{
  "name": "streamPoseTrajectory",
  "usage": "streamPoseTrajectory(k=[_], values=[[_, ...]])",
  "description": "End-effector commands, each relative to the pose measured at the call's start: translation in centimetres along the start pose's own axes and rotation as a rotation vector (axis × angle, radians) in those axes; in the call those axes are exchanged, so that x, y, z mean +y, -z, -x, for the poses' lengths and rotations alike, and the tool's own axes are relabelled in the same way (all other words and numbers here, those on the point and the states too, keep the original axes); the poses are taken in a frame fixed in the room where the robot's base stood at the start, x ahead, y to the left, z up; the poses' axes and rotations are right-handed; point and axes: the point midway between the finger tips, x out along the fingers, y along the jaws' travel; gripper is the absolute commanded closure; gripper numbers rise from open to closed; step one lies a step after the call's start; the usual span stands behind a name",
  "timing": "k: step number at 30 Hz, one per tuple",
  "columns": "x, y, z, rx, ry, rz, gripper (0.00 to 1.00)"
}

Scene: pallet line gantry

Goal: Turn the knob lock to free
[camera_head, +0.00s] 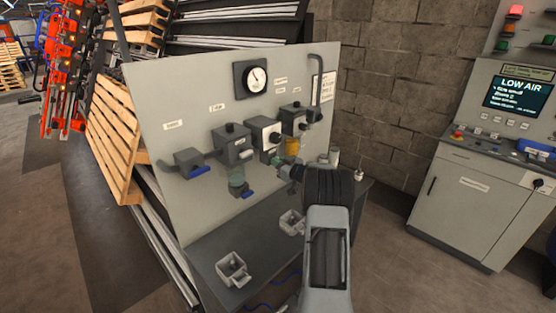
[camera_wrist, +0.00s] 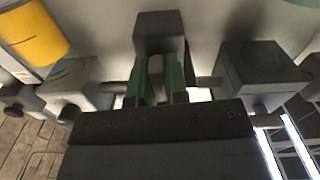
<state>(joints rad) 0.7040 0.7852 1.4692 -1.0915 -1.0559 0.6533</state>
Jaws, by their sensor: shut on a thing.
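My gripper (camera_head: 284,166) reaches the grey wall panel, just left of the amber bowl (camera_head: 292,146). In the wrist view its green-padded fingers (camera_wrist: 161,80) are shut at a dark grey block (camera_wrist: 160,30) between two neighbouring units. What they hold is mostly hidden, seemingly the knob lock. Its position, locked or free, cannot be told. In the head view a boxy unit with a white plate and black knob (camera_head: 275,137) sits just above the fingertips. The amber bowl also shows in the wrist view (camera_wrist: 33,33).
A grey unit (camera_head: 232,146) with a clear bowl and a blue-handled valve (camera_head: 190,162) stand left along the pipe. A gauge (camera_head: 252,78) is above. A shelf below carries grey holders (camera_head: 233,269). A console (camera_head: 517,96) at right reads LOW AIR. Pallets (camera_head: 113,135) stand at left.

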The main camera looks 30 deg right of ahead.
Motion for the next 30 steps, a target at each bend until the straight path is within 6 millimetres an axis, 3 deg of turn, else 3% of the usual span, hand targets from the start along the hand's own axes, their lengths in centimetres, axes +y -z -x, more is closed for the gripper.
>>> streamPoseTrajectory(k=[10,25,26,30], values=[[0.01,0.03,0.01,0.000,0.000,-0.107,1.00],[0.00,-0.03,0.01,0.000,-0.001,-0.124,1.00],[0.00,-0.03,0.01,0.000,-0.001,-0.124,0.85],[0.00,-0.02,0.01,0.000,0.000,-0.123,0.71]])
